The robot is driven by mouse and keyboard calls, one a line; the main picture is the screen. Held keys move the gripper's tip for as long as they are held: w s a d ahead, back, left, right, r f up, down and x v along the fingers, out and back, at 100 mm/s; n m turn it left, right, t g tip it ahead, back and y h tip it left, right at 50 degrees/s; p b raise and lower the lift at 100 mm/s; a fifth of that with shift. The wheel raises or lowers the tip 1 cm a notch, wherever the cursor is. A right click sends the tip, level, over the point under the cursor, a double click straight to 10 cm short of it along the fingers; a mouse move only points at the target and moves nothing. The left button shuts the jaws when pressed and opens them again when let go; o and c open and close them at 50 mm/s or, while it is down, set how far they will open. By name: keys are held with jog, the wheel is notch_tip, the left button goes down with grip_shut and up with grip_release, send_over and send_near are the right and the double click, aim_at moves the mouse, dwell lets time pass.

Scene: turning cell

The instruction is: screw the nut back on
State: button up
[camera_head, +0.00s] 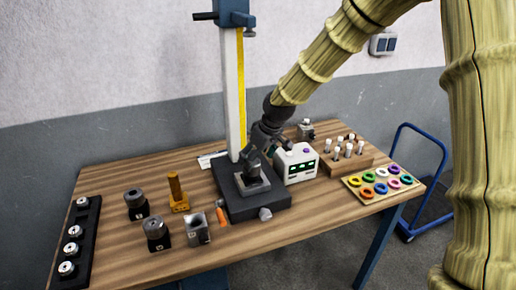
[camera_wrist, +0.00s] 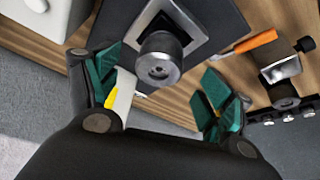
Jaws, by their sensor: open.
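A round, dark metal piece (camera_wrist: 160,58) with a small hole in its end face shows in the wrist view, over a square, light-rimmed plate (camera_wrist: 190,17) on a black base (camera_head: 235,207). I cannot tell a separate nut from it. In the head view my gripper (camera_head: 255,168) is low over the square plate (camera_head: 256,188) and hides most of what stands there. In the wrist view my gripper (camera_wrist: 163,96) is open and empty, its teal-padded fingers apart on either side. The round piece lies ahead of the gap, clear of both fingers.
A white-and-yellow column (camera_head: 235,95) rises behind the plate. A white instrument box (camera_head: 297,163) stands close on the right. An orange-handled tool (camera_head: 221,216) and a metal block (camera_head: 196,228) lie left. A rack (camera_head: 347,160) and coloured rings (camera_head: 380,184) are further right.

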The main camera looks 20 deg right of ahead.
jog(key=shift+p+x, duration=0.55)
jog(key=shift+x, duration=1.75)
jog(key=c, duration=1.2)
jog(key=shift+m+t+h, duration=0.3)
jog(key=shift+m+h, duration=0.5)
jog(key=shift+m, duration=1.3)
jog(key=m+h, duration=0.1)
jog(key=m, duration=0.2)
jog(key=shift+r+m+h+p, duration=0.15)
jog(key=shift+m+h+p, duration=0.15)
jog(key=shift+m+p, duration=0.1)
jog(key=shift+m, duration=0.6)
jog(key=shift+h, duration=0.3)
